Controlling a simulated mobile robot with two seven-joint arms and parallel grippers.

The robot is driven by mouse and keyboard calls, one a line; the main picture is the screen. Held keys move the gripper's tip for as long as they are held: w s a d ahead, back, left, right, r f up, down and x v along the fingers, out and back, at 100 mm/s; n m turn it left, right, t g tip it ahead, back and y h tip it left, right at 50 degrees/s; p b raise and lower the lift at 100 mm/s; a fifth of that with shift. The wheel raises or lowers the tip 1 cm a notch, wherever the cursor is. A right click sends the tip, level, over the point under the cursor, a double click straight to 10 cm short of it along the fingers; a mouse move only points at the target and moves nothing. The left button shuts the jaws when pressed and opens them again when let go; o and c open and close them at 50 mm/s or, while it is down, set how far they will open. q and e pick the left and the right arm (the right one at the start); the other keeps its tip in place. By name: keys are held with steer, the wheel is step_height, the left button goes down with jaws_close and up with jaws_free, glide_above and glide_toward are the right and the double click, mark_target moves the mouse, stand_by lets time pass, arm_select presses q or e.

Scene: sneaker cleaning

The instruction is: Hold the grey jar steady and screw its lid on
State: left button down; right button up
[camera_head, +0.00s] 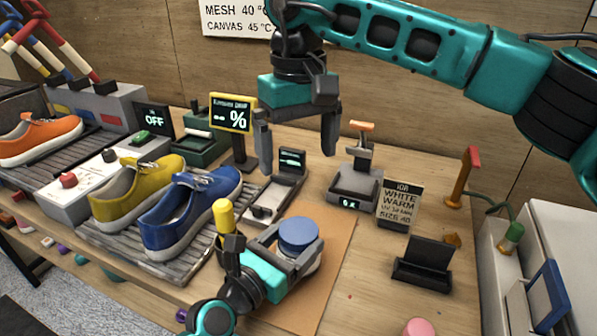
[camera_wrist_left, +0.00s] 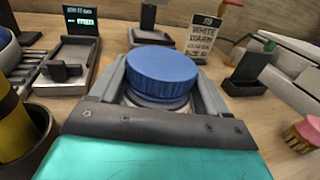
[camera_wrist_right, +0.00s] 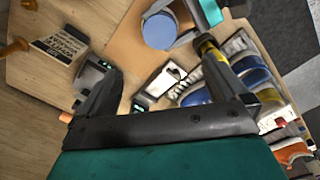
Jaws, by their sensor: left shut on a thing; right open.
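The grey jar (camera_wrist_left: 158,101) stands on the brown mat (camera_head: 318,292), with a blue lid (camera_head: 298,231) sitting on its top. In the left wrist view the lid (camera_wrist_left: 162,73) looks level; I cannot tell how far it is threaded. My left gripper (camera_head: 292,258) is shut around the jar's sides, just below the lid. My right gripper (camera_head: 298,150) is open and empty, raised above the table behind the jar. In the right wrist view the lid (camera_wrist_right: 158,31) is at the top, beyond my right fingers (camera_wrist_right: 108,95) and apart from them.
Blue (camera_head: 190,212) and yellow (camera_head: 135,192) sneakers sit on a rack to the left. Behind are a small scale (camera_head: 352,188) and a sign card (camera_head: 400,205). A black holder (camera_head: 424,265) stands right of the mat.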

arm_select(q)
steer(key=shift+s+f, duration=0.1)
steer(key=shift+f, duration=0.3)
steer(key=shift+c, duration=1.4)
jaws_free()
steer(key=shift+o, duration=1.4)
steer(key=shift+r, duration=0.2)
steer(key=b+v, duration=0.1)
steer(key=v, duration=1)
steer(key=shift+s+a+f, duration=0.1)
steer(key=shift+a+f, duration=0.05)
steer(key=shift+a, duration=0.1)
steer(key=shift+s+a, duration=0.4)
steer(key=shift+s, duration=0.15)
